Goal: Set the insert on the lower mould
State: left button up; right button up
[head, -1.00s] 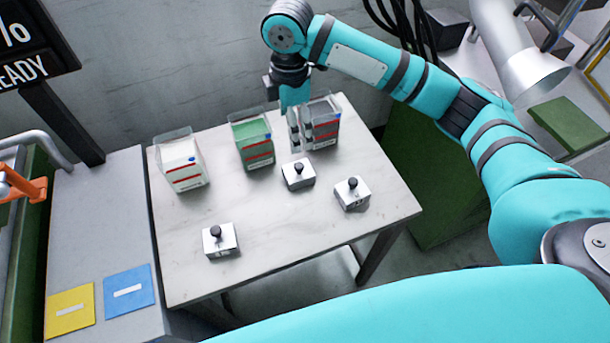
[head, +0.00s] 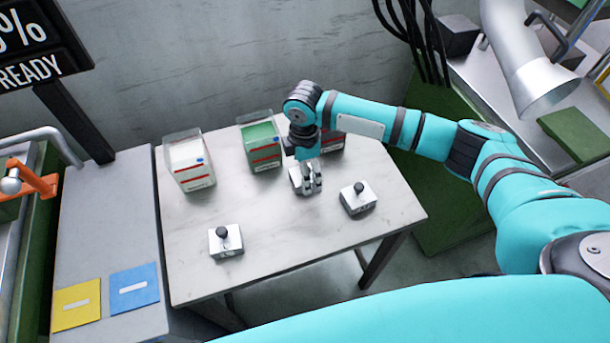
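Three small silver blocks with black knobs, which look like the inserts, are on the pale table (head: 285,245). One stands at the front left (head: 226,243) and one at the right (head: 358,198). The middle block (head: 295,178) is mostly hidden by my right gripper (head: 312,189). That gripper points down at the block with its fingertips at block height. Its fingers hide the knob, so I cannot tell whether they are closed on it. My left gripper is not in view. I cannot make out a lower mould.
White (head: 189,165), green (head: 262,148) and dark red (head: 332,143) bins stand along the table's back. The left bench has yellow (head: 77,305) and blue (head: 134,289) plates. The front middle of the table is clear.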

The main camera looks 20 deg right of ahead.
jog(key=shift+d+f, duration=0.1)
jog(key=shift+f, duration=1.3)
jog(key=shift+w+r, duration=0.1)
grip_shut()
